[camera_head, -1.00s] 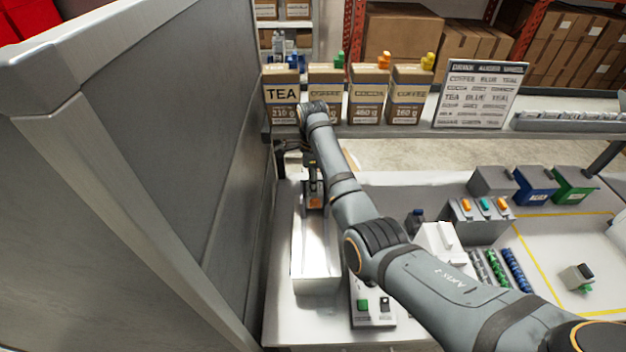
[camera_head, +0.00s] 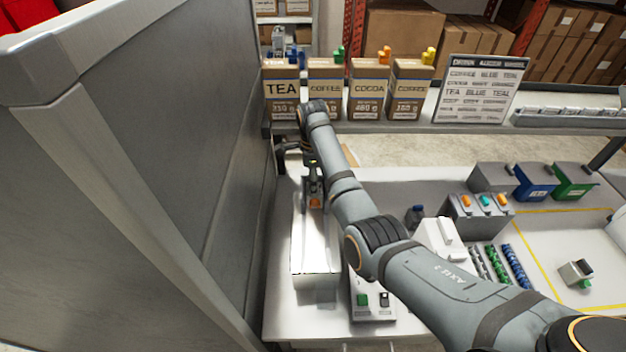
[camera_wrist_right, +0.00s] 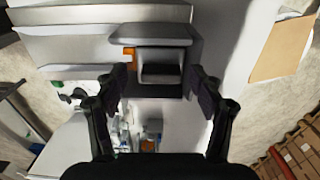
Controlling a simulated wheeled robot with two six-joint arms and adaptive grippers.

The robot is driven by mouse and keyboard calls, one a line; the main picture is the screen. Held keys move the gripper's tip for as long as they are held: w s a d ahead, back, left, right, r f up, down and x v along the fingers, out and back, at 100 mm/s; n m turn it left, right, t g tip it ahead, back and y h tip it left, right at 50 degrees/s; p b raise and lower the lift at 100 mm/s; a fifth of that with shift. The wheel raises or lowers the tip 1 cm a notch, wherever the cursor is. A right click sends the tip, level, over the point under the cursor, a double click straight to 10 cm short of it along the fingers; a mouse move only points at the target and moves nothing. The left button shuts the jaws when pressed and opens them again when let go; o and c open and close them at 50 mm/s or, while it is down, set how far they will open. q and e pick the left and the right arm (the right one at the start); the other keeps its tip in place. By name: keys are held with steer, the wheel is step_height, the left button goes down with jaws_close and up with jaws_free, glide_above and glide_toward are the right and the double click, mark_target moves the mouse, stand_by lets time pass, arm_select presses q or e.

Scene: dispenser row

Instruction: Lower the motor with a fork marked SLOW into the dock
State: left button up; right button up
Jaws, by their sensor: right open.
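My right gripper (camera_head: 313,184) is at the back end of a long pale metal housing (camera_head: 315,250), left of centre in the head view. In the right wrist view its fingers (camera_wrist_right: 160,85) are open, one on each side of a dark grey block (camera_wrist_right: 160,35) with a recessed front. An orange piece (camera_wrist_right: 128,57) shows at the block's left; orange also shows under the gripper in the head view. I cannot tell whether the fingers touch the block. A small grey motor-like unit (camera_head: 575,270) with a green part lies at the right. No SLOW marking is readable. My left gripper is out of view.
A tall grey panel (camera_head: 150,170) stands close at the left. TEA, COFFEE and COCOA bags (camera_head: 368,90) line the shelf behind. A control box (camera_head: 373,300), a grey stand (camera_head: 475,215) with coloured tops and several augers (camera_head: 515,268) stand right of the housing.

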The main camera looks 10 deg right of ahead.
step_height(320, 180, up, 8)
steer(key=shift+r, duration=0.15)
stand_by(0.4)
steer(key=shift+w+r, duration=0.1)
stand_by(0.5)
